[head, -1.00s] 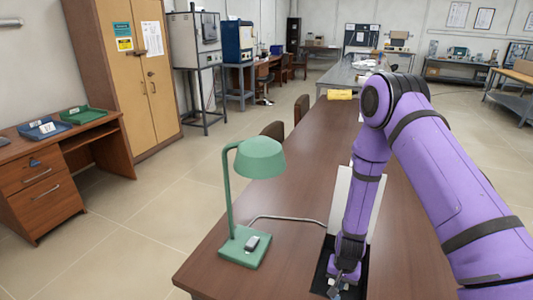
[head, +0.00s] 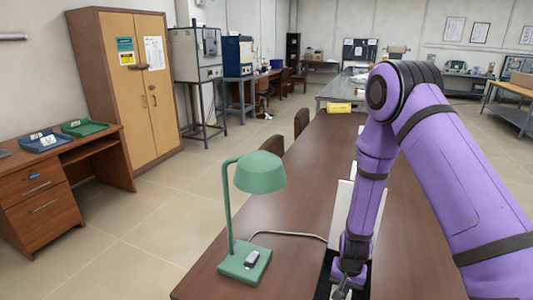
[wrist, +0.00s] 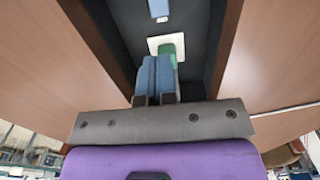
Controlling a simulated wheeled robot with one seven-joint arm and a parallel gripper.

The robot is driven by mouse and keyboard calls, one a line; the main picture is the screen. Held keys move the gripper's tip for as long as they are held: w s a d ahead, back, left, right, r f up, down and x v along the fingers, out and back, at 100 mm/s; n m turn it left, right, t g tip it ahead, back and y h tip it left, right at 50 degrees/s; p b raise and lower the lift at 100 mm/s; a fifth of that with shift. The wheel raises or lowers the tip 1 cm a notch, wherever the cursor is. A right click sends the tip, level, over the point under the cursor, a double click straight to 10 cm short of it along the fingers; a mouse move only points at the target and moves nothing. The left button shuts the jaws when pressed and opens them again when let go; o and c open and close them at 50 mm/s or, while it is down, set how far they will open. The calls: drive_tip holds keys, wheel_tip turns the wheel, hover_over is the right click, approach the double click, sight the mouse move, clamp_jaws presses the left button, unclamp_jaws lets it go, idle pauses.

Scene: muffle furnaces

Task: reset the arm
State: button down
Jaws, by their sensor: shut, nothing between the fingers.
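My purple arm reaches down over the long brown table (head: 290,210). My gripper (head: 345,290) is low at the bottom edge of the head view, over a black area (head: 322,285) on the table, in front of a white upright panel (head: 342,210). In the wrist view my gripper (wrist: 157,72) has its two blue-grey fingers together with nothing held. Beyond the fingertips is a white square with a green piece (wrist: 166,46), partly hidden by the fingers. A small pale-blue item (wrist: 158,9) lies farther up the dark strip (wrist: 127,20).
A green desk lamp (head: 260,174) stands left of my arm, its cable (head: 290,234) running towards the panel. A yellow item (head: 339,108) lies at the table's far end. Chairs (head: 272,145) stand along the table's left side. Open floor (head: 150,230) lies left.

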wheel_tip(320, 180, up, 31)
drive_tip(key=s+d+n+t+y, duration=0.1)
drive_tip(key=d+n+t, duration=0.1)
drive_tip(key=t, duration=0.1)
drive_tip(key=s+d+r+n+t, duration=0.1)
drive_tip(key=s+d+r, duration=0.1)
drive_tip(key=s+r, duration=0.7)
drive_tip(key=s+d+r+n+t+h, duration=0.1)
drive_tip(key=s+d+r, duration=0.1)
drive_tip(key=s+r, duration=0.8)
drive_tip(key=s, duration=0.3)
drive_tip(key=shift+s+d+n, duration=0.25)
drive_tip(key=shift+d+n, duration=0.05)
drive_tip(key=shift+d, duration=0.1)
drive_tip(key=shift+w, duration=0.15)
